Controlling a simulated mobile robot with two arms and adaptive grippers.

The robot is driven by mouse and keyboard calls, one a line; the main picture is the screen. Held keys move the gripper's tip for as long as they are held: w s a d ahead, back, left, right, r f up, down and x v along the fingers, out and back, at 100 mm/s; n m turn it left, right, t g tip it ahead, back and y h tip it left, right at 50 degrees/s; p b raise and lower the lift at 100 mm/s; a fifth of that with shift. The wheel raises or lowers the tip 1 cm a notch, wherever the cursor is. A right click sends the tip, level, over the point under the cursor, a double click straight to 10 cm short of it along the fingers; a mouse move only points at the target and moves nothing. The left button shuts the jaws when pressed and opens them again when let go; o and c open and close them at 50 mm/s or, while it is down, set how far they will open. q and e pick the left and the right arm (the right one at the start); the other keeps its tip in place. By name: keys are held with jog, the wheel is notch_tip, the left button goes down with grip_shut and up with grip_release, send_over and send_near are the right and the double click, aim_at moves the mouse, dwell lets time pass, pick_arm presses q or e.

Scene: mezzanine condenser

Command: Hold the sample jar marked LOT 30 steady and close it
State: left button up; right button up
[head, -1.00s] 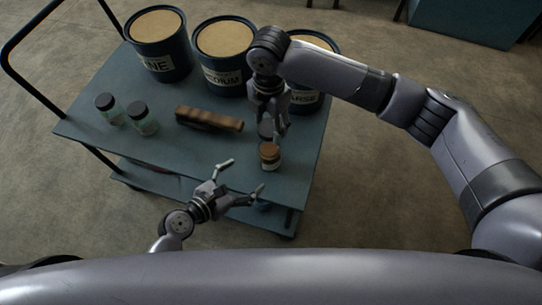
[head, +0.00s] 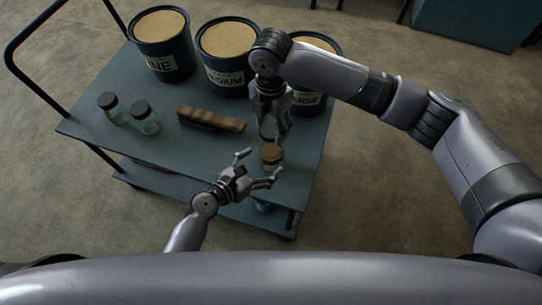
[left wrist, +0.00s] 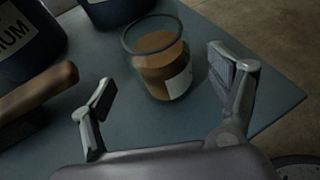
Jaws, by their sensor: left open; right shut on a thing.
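The sample jar (head: 271,156) stands upright and open near the cart's front right corner, holding brown powder. In the left wrist view the jar (left wrist: 164,70) shows a bare glass rim and a white label, too turned away to read. My left gripper (head: 259,166) is open, its fingers spread on either side of the jar's near side. In the left wrist view the jar sits between and a little beyond the fingertips, apart from both. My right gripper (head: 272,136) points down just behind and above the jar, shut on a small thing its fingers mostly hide.
The block also shows in the left wrist view (left wrist: 38,90). The cart's front edge is close to my left gripper.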

pick_arm(q)
jog(key=x, duration=0.5)
jog(key=shift+c, duration=0.2)
jog(key=c, duration=1.8)
pick_arm(e)
jog(key=shift+f, duration=2.5)
